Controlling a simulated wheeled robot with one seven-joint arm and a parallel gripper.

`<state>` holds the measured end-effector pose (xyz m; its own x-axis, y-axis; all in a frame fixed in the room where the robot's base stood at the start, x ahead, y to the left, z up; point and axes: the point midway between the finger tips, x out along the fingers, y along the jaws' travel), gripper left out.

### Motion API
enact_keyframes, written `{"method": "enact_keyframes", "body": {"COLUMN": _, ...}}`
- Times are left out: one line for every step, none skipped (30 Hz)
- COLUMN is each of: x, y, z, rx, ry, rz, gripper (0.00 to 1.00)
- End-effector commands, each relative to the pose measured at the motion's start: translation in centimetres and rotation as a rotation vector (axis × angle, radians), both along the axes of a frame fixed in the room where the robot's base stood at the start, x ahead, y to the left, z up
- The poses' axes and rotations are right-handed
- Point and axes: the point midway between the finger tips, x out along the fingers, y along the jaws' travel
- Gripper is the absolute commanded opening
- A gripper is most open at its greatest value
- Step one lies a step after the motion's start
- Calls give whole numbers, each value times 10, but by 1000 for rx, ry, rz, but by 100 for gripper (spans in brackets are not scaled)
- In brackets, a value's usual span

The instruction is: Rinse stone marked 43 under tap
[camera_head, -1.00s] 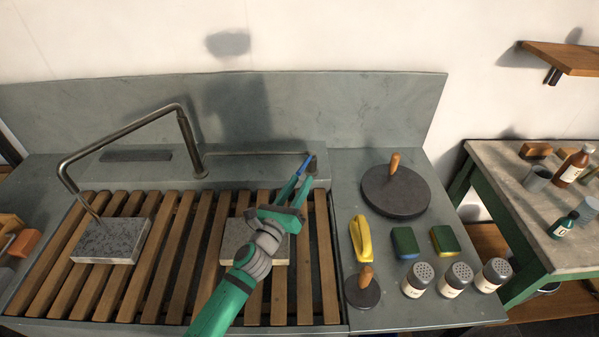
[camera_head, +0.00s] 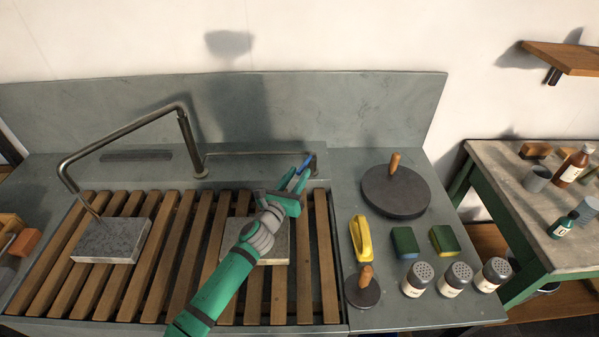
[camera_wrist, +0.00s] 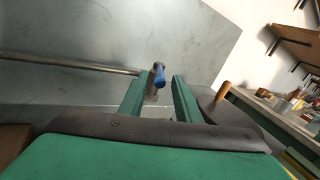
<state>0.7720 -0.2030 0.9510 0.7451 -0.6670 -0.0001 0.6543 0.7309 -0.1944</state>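A grey speckled stone (camera_head: 111,241) lies flat on the slats at the left, with the end of the bent tap pipe (camera_head: 120,132) above it. A second, paler stone (camera_head: 275,250) lies on the slats in the middle, partly hidden by my arm. No marking is legible on either. The tap's blue lever (camera_head: 306,162) is at the right end of the pipe and also shows in the wrist view (camera_wrist: 160,76). My gripper (camera_wrist: 158,84) is open, its fingers pointing toward the lever, which appears between them. I cannot tell whether they touch it. No water is visible.
The wooden slat rack (camera_head: 182,255) fills the sink. On the right ledge are a dark disc with a wooden handle (camera_head: 395,192), a smaller one (camera_head: 363,291), a yellow object (camera_head: 361,238), two sponges (camera_head: 405,242) and shakers (camera_head: 456,279). The back panel (camera_head: 330,110) stands close behind.

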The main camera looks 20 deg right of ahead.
Motion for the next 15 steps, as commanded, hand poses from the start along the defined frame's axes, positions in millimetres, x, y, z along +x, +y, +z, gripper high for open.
{"method": "enact_keyframes", "body": {"x": 4, "y": -5, "z": -1, "rx": 1, "ry": 0, "rz": -1, "gripper": 30}}
{"method": "enact_keyframes", "body": {"x": 6, "y": -6, "z": -1, "rx": 1, "ry": 0, "rz": -1, "gripper": 30}}
{"method": "enact_keyframes", "body": {"x": 8, "y": -9, "z": 0, "rx": 1, "ry": -1, "rz": -1, "gripper": 30}}
{"method": "enact_keyframes", "body": {"x": 10, "y": -10, "z": 0, "rx": 0, "ry": 0, "rz": -1, "gripper": 30}}
{"method": "enact_keyframes", "body": {"x": 11, "y": -11, "z": 0, "rx": 1, "ry": 1, "rz": -1, "gripper": 30}}
{"method": "enact_keyframes", "body": {"x": 12, "y": -11, "z": 0, "rx": 0, "ry": 1, "rz": 0, "gripper": 30}}
{"method": "enact_keyframes", "body": {"x": 13, "y": -12, "z": 0, "rx": 0, "ry": 1, "rz": 0, "gripper": 30}}
{"method": "enact_keyframes", "body": {"x": 14, "y": -12, "z": 0, "rx": 0, "ry": 1, "rz": 0, "gripper": 30}}
{"method": "enact_keyframes", "body": {"x": 14, "y": -13, "z": 0, "rx": -1, "ry": 1, "rz": 0, "gripper": 30}}
{"method": "enact_keyframes", "body": {"x": 14, "y": -13, "z": 0, "rx": -1, "ry": 1, "rz": 0, "gripper": 30}}
{"method": "enact_keyframes", "body": {"x": 15, "y": -13, "z": 0, "rx": -1, "ry": 1, "rz": 0, "gripper": 30}}
{"method": "enact_keyframes", "body": {"x": 15, "y": -13, "z": 0, "rx": -1, "ry": 1, "rz": 0, "gripper": 30}}
{"method": "enact_keyframes", "body": {"x": 15, "y": -13, "z": 0, "rx": -1, "ry": 1, "rz": 1, "gripper": 30}}
{"method": "enact_keyframes", "body": {"x": 15, "y": -13, "z": 0, "rx": -1, "ry": 1, "rz": 1, "gripper": 30}}
{"method": "enact_keyframes", "body": {"x": 15, "y": -12, "z": 0, "rx": 0, "ry": 1, "rz": 2, "gripper": 30}}
